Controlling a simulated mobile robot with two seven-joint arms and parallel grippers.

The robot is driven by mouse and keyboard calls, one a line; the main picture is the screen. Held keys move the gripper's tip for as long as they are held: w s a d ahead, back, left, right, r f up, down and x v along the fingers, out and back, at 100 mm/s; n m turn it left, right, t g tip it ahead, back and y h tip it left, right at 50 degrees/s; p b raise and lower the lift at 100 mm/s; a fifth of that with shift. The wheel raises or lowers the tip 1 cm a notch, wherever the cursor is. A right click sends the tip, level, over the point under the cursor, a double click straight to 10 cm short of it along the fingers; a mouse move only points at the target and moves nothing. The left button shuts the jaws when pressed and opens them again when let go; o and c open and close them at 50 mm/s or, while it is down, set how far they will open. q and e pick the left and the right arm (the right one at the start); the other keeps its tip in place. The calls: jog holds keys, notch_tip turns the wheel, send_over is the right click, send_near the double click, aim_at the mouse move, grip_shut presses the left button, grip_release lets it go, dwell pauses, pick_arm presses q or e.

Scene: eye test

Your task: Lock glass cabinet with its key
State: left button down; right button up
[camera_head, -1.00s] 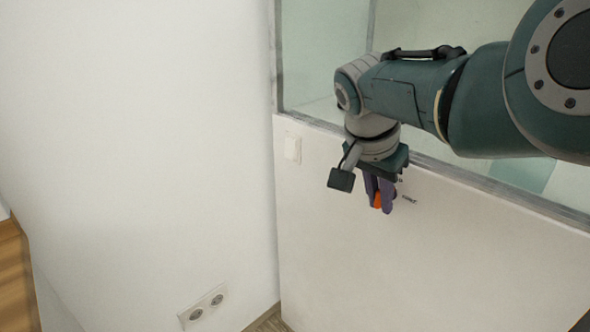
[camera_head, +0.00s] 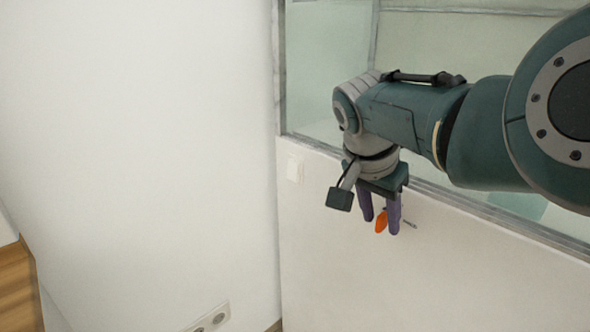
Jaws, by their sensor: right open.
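My right gripper (camera_head: 380,222) hangs with its two purple fingers pointing down in front of a white panel. It is open, with a gap between the fingers. A small orange piece (camera_head: 381,222), which looks like the key's head, shows between the fingers. A thin dark piece (camera_head: 410,224) shows just right of the fingers; I cannot tell whether it is the key's shaft or part of a lock. Glass panes in a grey frame (camera_head: 330,75), perhaps the glass cabinet, stand above the white panel, partly hidden by my right arm. My left gripper is out of view.
A bare white wall (camera_head: 140,150) fills the left. A power socket (camera_head: 207,321) is low on the wall. Brown wood (camera_head: 17,285) shows at the lower left.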

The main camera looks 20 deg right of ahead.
jog(key=p+v, duration=0.4)
jog(key=v, duration=0.3)
jog(key=shift+r, duration=0.4)
jog(key=shift+a, duration=0.1)
jog(key=s+r+n+t+p, duration=0.1)
jog(key=s+r+n+p, duration=0.55)
jog(key=s+p, duration=0.6)
jog(key=s+a+r+n+t+y+p, duration=0.1)
jog(key=s+a+r+n+y+p, duration=0.1)
jog(key=s+a+r+n+p, duration=0.4)
jog(key=s+a+r+n+y+p, duration=0.2)
jog(key=s+r+n+y+p, duration=0.15)
jog(key=s+r, duration=0.5)
notch_tip(320, 180, up, 38)
jog(key=p, duration=3.8)
jog(key=shift+w+m+h, duration=0.3)
jog(key=shift+h, duration=0.15)
